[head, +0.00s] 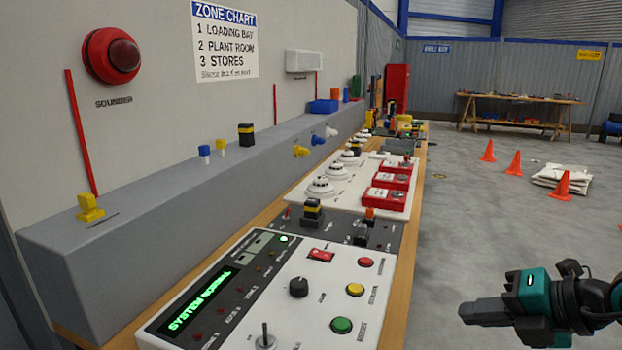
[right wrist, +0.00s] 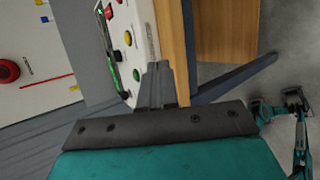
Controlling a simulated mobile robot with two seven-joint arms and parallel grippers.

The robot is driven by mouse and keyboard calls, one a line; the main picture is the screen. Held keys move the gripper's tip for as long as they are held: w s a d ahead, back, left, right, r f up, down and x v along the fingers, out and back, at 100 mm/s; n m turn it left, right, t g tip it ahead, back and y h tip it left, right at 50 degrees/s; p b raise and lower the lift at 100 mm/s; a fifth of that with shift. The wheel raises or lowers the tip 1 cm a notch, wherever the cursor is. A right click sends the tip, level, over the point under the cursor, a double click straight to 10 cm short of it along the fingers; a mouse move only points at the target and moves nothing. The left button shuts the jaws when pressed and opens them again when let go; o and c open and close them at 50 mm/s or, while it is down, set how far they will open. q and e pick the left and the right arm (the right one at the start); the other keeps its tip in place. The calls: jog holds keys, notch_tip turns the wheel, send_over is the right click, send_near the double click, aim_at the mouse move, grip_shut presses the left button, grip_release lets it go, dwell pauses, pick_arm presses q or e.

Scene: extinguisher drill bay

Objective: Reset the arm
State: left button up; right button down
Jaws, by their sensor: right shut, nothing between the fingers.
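My right gripper (head: 483,311) is at the lower right of the head view, out over the floor to the right of the bench. Its fingers are shut and empty, and they touch nothing. In the right wrist view the shut fingers (right wrist: 156,84) point toward the edge of the bench, with the control panel beyond. My left gripper is not in the head view.
The wooden bench (head: 405,270) runs away from me along a grey ledge (head: 150,215). Farther along it are white detectors (head: 321,187) and red call points (head: 384,199). Orange cones (head: 562,185) and folded cloth (head: 562,177) are on the floor.

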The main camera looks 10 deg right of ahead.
jog(key=a+f+m+t+y, duration=0.1)
jog(key=a+m+t+y, duration=0.1)
jog(key=a+m+y, duration=0.3)
notch_tip(320, 180, down, 11)
jog(key=s+m+t+h+p, duration=0.2)
jog(key=m+t+h, duration=0.55)
jog(key=m, duration=0.75)
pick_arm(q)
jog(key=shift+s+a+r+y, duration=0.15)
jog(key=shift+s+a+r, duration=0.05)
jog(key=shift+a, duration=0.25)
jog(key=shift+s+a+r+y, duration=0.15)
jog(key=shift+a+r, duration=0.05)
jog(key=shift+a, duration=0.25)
pick_arm(e)
jog(key=s+a+f+m+g+h, duration=0.1)
jog(key=s+a+f+m+g, duration=0.2)
jog(key=f, duration=0.3)
jog(key=s+a+f+m+g+h, duration=0.1)
jog(key=s+a+f+m+g, duration=0.2)
jog(key=f, duration=0.4)
jog(key=s+a+g, duration=0.1)
jog(key=s, duration=0.1)
jog(key=shift+s+a, duration=0.25)
jog(key=shift+s, duration=0.05)
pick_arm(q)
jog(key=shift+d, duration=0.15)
pick_arm(e)
jog(key=shift+h, duration=0.25)
